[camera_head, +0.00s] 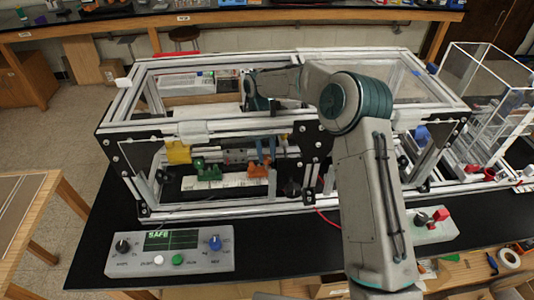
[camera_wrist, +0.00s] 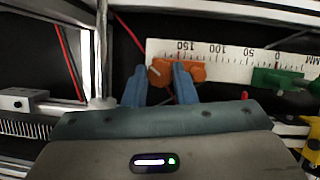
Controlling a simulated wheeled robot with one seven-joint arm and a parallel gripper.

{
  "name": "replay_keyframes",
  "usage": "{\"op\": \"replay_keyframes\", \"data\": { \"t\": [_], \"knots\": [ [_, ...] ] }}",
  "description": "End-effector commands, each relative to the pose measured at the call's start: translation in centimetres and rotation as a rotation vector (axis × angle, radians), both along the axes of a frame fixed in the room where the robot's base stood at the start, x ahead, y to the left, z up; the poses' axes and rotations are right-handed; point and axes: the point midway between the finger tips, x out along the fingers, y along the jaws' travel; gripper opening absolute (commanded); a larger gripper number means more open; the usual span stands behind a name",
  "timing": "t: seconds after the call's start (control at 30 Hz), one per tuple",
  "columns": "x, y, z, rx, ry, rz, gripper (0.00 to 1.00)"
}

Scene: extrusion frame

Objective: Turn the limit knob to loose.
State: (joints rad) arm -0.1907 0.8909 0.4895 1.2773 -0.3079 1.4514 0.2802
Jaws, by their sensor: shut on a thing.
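An orange stop with a round knob (camera_wrist: 160,72) sits at the left end of a white millimetre scale (camera_wrist: 215,57) in the wrist view, close to the 150 mark. A pale line shows on the knob's face. My gripper (camera_wrist: 161,68) has its two blue fingers on either side of this knob, closed on it. In the head view my gripper (camera_head: 265,147) reaches down inside the frame to the orange stop (camera_head: 263,168). The fingers hide part of the knob, and I cannot read any loose marking on it.
A green stop (camera_wrist: 278,80) sits further along the scale, and a yellow part (camera_head: 178,152) hangs at the frame's left. Aluminium bars (camera_head: 225,128) surround the work space. A control box (camera_head: 170,253) showing SAFE and a box with a red knob (camera_head: 432,225) stand in front.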

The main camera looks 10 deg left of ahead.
Motion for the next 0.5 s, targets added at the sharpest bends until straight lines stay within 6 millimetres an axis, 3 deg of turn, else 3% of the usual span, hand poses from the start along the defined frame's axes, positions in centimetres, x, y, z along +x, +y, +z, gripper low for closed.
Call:
{"op": "replay_keyframes", "data": {
  "t": [0.27,0.3,0.33,0.5],
  "knots": [
    [0.01,0.04,0.11,0.001,-0.001,0.002,0.02],
    [0.01,0.04,0.11,0.001,-0.001,0.002,0.36],
    [0.01,0.03,0.10,0.001,-0.001,0.002,0.44],
    [0.02,0.01,0.08,0.000,0.000,0.001,0.46]
  ]
}}
